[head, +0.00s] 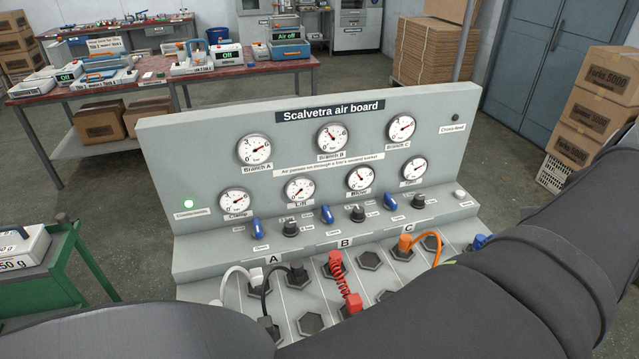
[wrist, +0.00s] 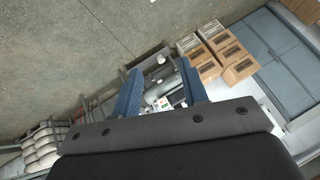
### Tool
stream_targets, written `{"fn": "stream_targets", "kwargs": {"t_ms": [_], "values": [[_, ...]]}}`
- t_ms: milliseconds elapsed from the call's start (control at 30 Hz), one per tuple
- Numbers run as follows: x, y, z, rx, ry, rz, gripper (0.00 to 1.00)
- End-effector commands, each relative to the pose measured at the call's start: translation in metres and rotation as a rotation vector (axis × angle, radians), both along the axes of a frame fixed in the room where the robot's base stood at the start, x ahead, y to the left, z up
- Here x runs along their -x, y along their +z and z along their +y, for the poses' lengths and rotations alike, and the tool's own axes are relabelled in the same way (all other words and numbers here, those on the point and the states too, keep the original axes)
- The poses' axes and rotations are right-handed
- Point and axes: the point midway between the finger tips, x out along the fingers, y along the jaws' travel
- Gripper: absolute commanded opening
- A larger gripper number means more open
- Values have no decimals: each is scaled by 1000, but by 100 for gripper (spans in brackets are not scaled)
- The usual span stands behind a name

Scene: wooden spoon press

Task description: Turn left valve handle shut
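The grey Scalvetra air board (head: 205,160) stands in the middle of the head view. The left valve handle (head: 257,228) is blue and sits on the lower ledge above section A, its long side roughly up and down. Similar blue handles sit above section B (head: 326,214) and section C (head: 390,202). My gripper (wrist: 162,88) shows in the wrist view with its two blue fingers apart and nothing gripped between them. It faces the floor, boxes and doors, away from the valve handles. The head view does not show the fingers.
Black knobs (head: 291,228) stand close beside the handles. White, black, red and orange hoses (head: 343,285) plug into the hexagonal sockets below. A green cart (head: 55,270) is at left, and cardboard boxes (head: 597,120) are at right. My arm covers the lower right.

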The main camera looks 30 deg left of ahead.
Motion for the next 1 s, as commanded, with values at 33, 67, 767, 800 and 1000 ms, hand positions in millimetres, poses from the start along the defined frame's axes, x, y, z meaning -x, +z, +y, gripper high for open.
{"fn": "stream_targets", "kwargs": {"t_ms": [33,67,767,800,1000], "values": [[-18,14,-10,-19,-29,-24,40],[-27,21,-15,-30,-44,-38,40],[-177,-11,190,-10,471,54,40],[-177,-17,211,2,520,66,40],[-169,-50,314,69,766,124,40]]}}
